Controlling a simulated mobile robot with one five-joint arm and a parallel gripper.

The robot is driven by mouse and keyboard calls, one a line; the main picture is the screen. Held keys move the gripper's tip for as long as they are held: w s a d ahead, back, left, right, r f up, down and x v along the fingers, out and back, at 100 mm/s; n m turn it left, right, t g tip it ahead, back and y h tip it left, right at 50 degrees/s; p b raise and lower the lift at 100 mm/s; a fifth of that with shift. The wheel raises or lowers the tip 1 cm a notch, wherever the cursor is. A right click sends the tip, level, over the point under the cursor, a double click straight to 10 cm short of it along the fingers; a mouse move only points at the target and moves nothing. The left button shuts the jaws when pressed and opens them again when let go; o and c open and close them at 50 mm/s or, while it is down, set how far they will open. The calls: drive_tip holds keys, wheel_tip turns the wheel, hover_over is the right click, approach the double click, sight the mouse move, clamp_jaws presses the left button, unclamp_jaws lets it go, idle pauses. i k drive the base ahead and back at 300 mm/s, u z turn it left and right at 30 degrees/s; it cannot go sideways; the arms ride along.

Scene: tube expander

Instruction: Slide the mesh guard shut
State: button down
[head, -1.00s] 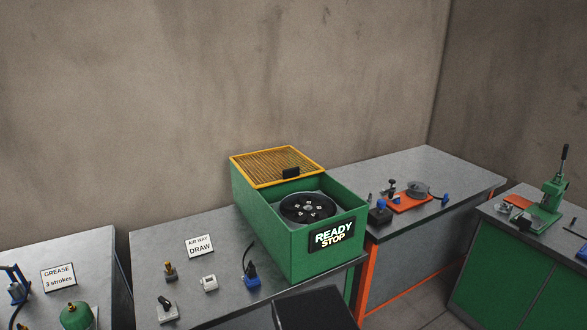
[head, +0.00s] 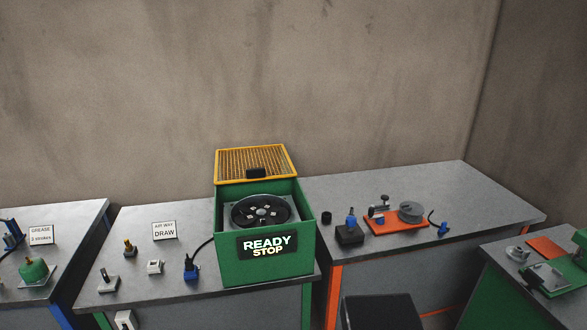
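The mesh guard (head: 240,161) is a yellow-framed grille at the back of the green machine box (head: 232,270). It is slid back, so the box's front opening is uncovered. A small black handle (head: 256,173) sits at the guard's front edge. In the opening, a round black head (head: 242,212) with several light metal jaws shows. The sign (head: 267,246) on the box's front reads READY and STOP. My gripper is not in view.
Left of the box are a DRAW sign (head: 164,231), a blue fitting with a cable (head: 191,268), a white switch (head: 155,267) and a lever (head: 108,282). An orange-based fixture (head: 392,226) stands on the right bench. A dark block (head: 382,312) fills the bottom edge.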

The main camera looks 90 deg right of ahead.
sight(255, 174)
drive_tip(key=u, duration=0.15)
drive_tip(key=k, duration=0.55)
drive_tip(key=z, duration=1.5)
drive_tip(key=i, duration=1.7)
drive_tip(key=z, duration=0.1)
